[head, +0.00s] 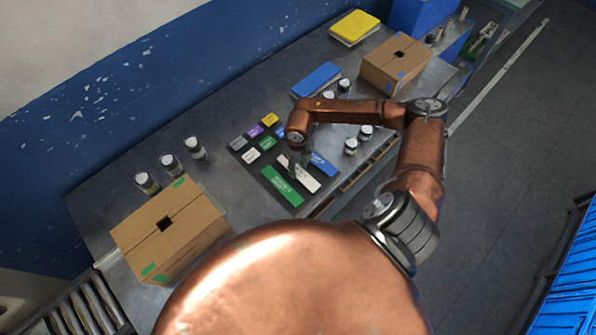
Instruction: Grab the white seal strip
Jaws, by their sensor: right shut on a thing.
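The white seal strip (309,182) lies between a green strip (284,188) and a blue strip (322,164) at the near right of a dark mat. My right gripper (292,172) points down at the far left end of the white strip and is shut on it. The fingertips are small and partly hidden by the wrist. The strip still appears level with the mat; I cannot tell whether it is lifted. My left gripper is not in view.
Small coloured tiles (267,143) share the mat. Cardboard boxes stand at the near left (168,231) and far right (395,62). Several jars (195,148) stand on the table. A blue pad (316,79) and yellow pad (354,27) lie behind my right arm.

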